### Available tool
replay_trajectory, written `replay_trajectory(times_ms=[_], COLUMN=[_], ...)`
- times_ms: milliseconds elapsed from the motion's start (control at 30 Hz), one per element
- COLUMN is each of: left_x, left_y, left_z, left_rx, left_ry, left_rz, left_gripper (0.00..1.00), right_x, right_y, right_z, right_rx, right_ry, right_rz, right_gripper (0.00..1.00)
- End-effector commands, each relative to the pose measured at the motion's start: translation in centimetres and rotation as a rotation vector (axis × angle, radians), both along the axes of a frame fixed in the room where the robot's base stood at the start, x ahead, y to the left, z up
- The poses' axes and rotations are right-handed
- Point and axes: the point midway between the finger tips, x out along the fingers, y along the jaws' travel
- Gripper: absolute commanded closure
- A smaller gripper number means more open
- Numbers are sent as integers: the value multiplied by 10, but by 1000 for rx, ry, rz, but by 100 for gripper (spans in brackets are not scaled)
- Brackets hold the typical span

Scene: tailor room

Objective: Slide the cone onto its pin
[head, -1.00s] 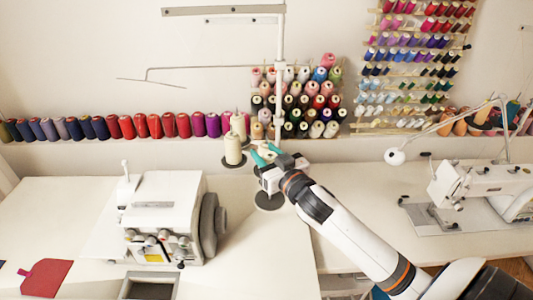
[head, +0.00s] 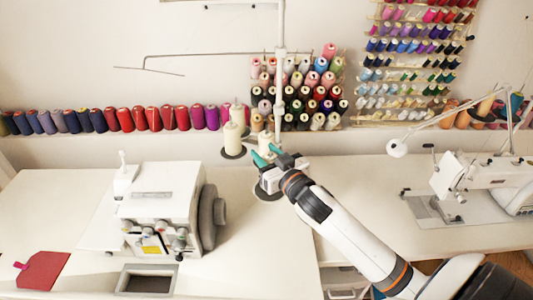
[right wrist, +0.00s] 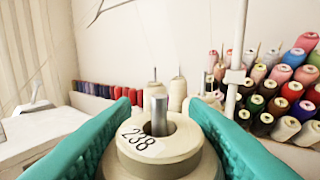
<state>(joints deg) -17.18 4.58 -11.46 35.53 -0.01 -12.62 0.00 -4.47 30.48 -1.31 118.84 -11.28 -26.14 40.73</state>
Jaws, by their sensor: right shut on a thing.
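A cream cone (right wrist: 160,152) marked 238 sits between the two teal fingers of my right gripper in the right wrist view. My right gripper (head: 267,154) is shut on this cone. A metal pin (right wrist: 158,113) rises out of the cone's centre hole, so the cone is around the pin. In the head view my right gripper is at the thread stand, just above a black disc (head: 268,192). The held cone is mostly hidden there, and I cannot tell whether its base touches the disc. My left gripper is not in view.
Other cream cones (head: 232,138) stand left of my gripper, one on another black disc. The stand's white pole (head: 281,90) rises close behind. A white overlock machine (head: 160,205) stands left and a sewing machine (head: 475,185) right. The table between them is mostly clear.

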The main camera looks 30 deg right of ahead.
Motion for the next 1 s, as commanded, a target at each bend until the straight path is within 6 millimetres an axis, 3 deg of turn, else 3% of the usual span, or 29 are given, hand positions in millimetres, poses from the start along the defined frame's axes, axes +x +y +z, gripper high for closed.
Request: replay_trajectory(times_ms=[367,400,567,867,1000], left_x=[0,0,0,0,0], left_y=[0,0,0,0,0], left_z=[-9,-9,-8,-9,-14], left_rx=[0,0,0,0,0], left_ry=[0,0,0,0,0], left_rz=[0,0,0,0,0], left_gripper=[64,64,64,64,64], right_x=[0,0,0,-2,-16], right_y=[0,0,0,0,0], right_z=[-13,-13,-12,-13,-15], right_rx=[1,1,1,1,1], right_ry=[-1,-1,-1,1,2], right_rz=[-1,-1,0,0,0], right_gripper=[84,58,34,34,34])
